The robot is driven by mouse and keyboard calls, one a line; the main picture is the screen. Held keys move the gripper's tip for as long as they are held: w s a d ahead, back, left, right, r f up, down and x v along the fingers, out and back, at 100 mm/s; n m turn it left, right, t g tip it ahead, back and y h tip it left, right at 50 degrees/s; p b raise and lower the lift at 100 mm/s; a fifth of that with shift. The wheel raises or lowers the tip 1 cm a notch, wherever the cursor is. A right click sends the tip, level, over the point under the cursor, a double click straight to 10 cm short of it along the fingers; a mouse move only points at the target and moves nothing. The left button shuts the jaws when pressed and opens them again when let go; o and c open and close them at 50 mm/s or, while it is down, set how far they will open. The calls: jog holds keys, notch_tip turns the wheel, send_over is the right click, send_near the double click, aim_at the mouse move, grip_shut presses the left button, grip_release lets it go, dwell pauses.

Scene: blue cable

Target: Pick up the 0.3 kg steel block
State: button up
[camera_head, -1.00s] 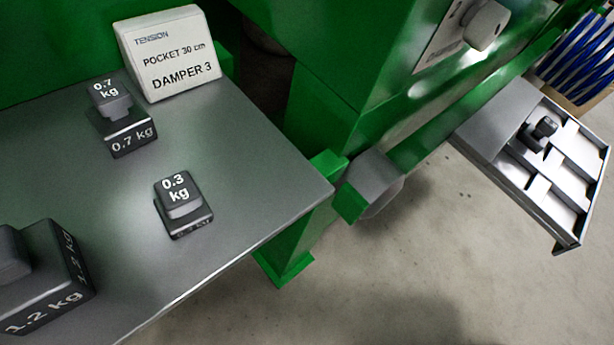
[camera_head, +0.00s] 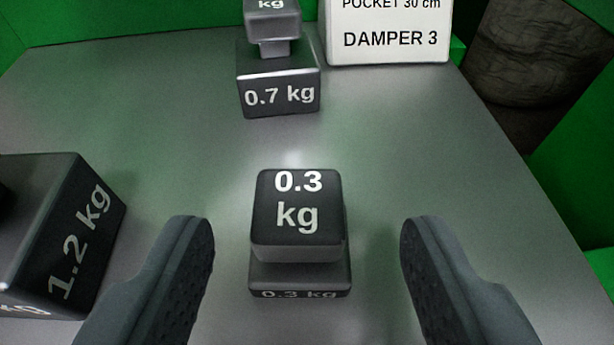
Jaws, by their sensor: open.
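The 0.3 kg steel block (camera_head: 298,225) stands upright on the grey metal shelf (camera_head: 420,150), in the middle of the view. It is dark, with a knob-like top part and white lettering on its top and front. My gripper (camera_head: 306,235) is open, with one dark finger to the left of the block and one to the right. There is a gap on both sides and neither finger appears to touch it. The exact height of the fingertips above the shelf is hard to tell.
A larger 1.2 kg block (camera_head: 70,240) stands close to my left finger. A 0.7 kg block (camera_head: 278,85) stands behind the 0.3 kg block. A white sign (camera_head: 388,35) reading "DAMPER 3" stands at the back. The shelf is clear to the right, up to its edge.

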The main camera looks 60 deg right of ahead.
aim_at(300, 182)
jog(key=shift+b+x, duration=0.8)
jog(key=shift+x, duration=2.05)
jog(key=shift+w, duration=0.15)
grip_shut()
